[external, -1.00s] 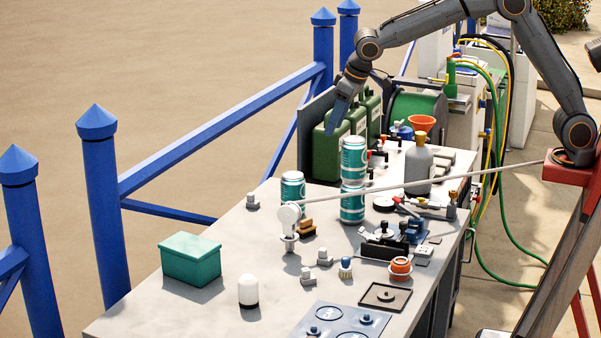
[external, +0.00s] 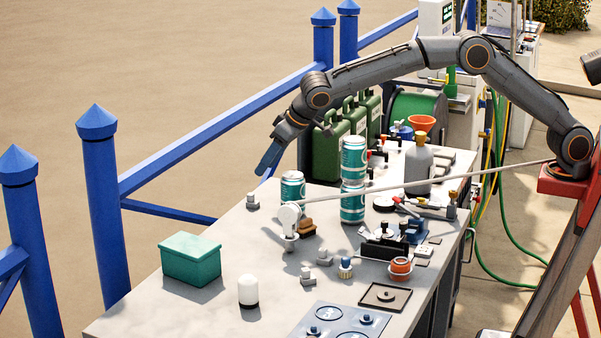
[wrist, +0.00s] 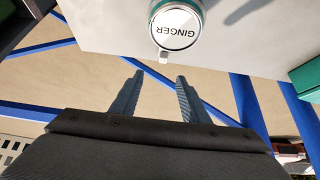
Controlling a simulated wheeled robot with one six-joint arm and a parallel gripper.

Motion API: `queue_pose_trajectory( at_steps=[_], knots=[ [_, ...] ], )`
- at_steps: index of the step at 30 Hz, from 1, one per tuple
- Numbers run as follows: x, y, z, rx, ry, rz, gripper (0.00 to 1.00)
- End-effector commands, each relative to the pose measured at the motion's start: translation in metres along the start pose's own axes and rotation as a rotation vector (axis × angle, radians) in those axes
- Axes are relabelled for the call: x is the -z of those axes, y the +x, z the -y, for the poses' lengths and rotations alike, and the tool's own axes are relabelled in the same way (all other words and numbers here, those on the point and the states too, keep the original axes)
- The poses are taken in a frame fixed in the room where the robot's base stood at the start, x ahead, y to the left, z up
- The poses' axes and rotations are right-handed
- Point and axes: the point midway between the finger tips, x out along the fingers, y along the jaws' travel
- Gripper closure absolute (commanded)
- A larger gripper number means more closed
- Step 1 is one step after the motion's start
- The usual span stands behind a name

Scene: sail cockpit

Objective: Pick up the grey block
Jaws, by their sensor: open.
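Several small grey blocks with raised tops sit on the table; one grey block (external: 253,202) is near the far left edge, left of a teal can (external: 292,188). Others, a second (external: 308,277) and a third (external: 324,259), sit nearer the front. My gripper (external: 266,162) is in the air above and close to the far left block, with nothing between its fingers. In the wrist view my open gripper (wrist: 159,77) points past the table edge; a small pale piece (wrist: 163,57) shows beside the can's lid (wrist: 176,26), possibly that block.
The teal can stands close to the gripper, with stacked cans (external: 353,180) to its right. A green box (external: 190,262) sits at the table's left; it also shows in the wrist view (wrist: 306,84). Blue railings (external: 225,130) run beyond the edge. Green jerrycans (external: 327,152) stand behind.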

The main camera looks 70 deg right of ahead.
Motion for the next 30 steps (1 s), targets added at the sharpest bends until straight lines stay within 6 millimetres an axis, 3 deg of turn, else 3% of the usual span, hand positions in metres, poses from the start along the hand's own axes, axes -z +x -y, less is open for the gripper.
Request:
queue_pose_trajectory(
  at_steps=[6, 30],
  knots=[
    [-0.017, 0.029, 0.0, 0.0, -0.001, 0.0, 0.58],
    [-0.023, 0.104, 0.005, 0.0, -0.002, 0.0, 0.58]
  ],
)
